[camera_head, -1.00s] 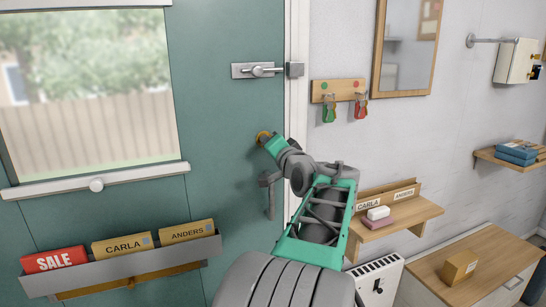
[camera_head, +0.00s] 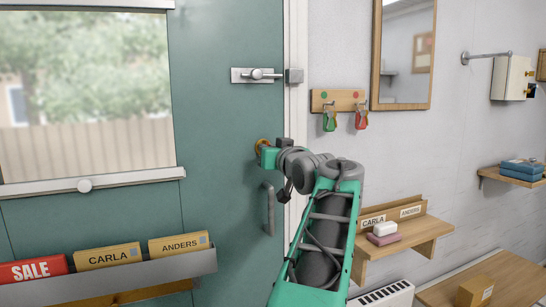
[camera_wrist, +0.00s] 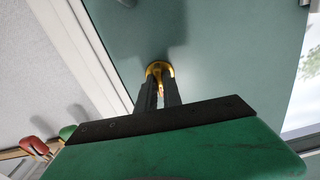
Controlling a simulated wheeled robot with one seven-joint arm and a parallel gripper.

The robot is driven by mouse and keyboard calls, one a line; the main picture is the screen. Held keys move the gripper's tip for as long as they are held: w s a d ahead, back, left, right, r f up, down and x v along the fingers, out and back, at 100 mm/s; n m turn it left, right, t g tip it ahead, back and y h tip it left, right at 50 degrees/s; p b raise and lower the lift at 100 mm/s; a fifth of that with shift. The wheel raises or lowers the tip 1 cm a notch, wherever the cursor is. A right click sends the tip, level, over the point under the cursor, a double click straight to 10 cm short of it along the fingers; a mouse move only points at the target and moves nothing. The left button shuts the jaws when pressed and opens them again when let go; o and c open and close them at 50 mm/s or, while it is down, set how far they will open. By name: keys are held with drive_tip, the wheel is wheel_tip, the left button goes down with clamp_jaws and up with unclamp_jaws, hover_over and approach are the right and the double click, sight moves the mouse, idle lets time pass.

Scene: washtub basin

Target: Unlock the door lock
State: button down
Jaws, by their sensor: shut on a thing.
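The brass door lock (camera_head: 260,145) is on the green door (camera_head: 228,110), above the grey pull handle (camera_head: 268,208). My gripper (camera_head: 265,152) is at the lock. In the wrist view, the round gold rim of the lock (camera_wrist: 160,68) shows beyond the fingertips. My gripper (camera_wrist: 158,88) is shut on a small brass part of the lock, with a sliver of it between the dark fingers. The fingers hide most of this part, so I cannot tell its exact shape or angle.
A slide bolt (camera_head: 258,75) sits higher on the door, next to a catch (camera_head: 294,76) on the frame. A key rack (camera_head: 339,100) with red and green keys hangs on the right wall. A wooden shelf (camera_head: 420,232) and a letter rack (camera_head: 130,275) stand near my arm.

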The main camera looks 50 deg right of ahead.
drive_tip(key=shift+a+r+n+b, duration=0.1)
drive_tip(key=shift+r+n+b, duration=0.3)
drive_tip(key=shift+n, duration=0.3)
drive_tip(key=c, duration=1.7)
unclamp_jaws()
drive_tip(key=shift+s, duration=0.1)
drive_tip(key=shift+o, duration=1)
drive_tip(key=shift+f, duration=0.25)
drive_tip(key=v, duration=0.8)
